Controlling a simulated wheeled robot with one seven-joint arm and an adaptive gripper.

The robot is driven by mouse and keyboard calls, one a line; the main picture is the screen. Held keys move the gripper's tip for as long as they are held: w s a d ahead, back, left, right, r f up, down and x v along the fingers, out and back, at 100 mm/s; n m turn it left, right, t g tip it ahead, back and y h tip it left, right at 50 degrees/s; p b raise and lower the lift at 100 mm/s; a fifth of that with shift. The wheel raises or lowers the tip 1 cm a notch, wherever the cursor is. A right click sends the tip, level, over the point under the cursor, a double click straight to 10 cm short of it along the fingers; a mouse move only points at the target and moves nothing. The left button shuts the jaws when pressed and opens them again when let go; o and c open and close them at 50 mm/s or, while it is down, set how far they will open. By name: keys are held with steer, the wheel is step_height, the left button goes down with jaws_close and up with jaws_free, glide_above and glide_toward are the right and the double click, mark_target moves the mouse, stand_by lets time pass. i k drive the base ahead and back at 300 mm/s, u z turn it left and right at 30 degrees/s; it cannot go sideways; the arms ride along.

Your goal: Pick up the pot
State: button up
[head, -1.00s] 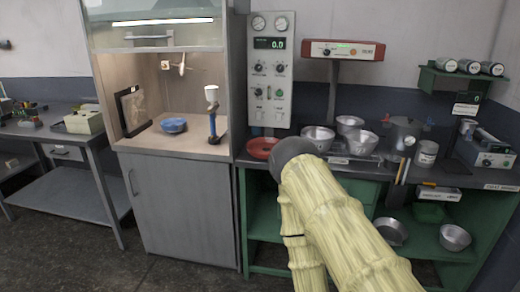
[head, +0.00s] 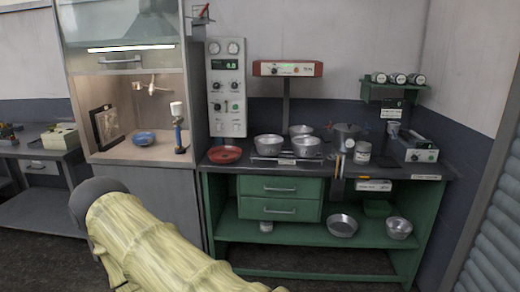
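A grey lidded pot (head: 345,135) stands upright on the dark top of the green workbench (head: 222,232), toward its right part. Open metal pans stand to its left: one at the left (head: 268,146), one at the front (head: 306,147) and one behind (head: 300,130). Two more metal pans, a wide one (head: 342,226) and a deeper one (head: 399,229), rest on the lower shelf. My yellow-sleeved arm with its dark rounded joint crosses the lower left of the view, apart from the bench. My gripper's fingers do not show.
A red dish (head: 225,155) sits at the bench's left end. A metal can (head: 362,153) and a grey instrument (head: 416,150) stand right of the pot. A red-fronted box (head: 288,69) on a post rises behind the pans. A fume cabinet (head: 125,60) stands left. Floor shows before the bench.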

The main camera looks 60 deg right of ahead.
mark_target(266, 145)
steer(key=z, duration=0.15)
steer(key=i, duration=1.6)
steer(key=z, duration=0.7)
steer(key=i, duration=1.4)
steer(key=z, duration=1.8)
steer(key=i, duration=0.75)
steer(key=z, duration=0.65)
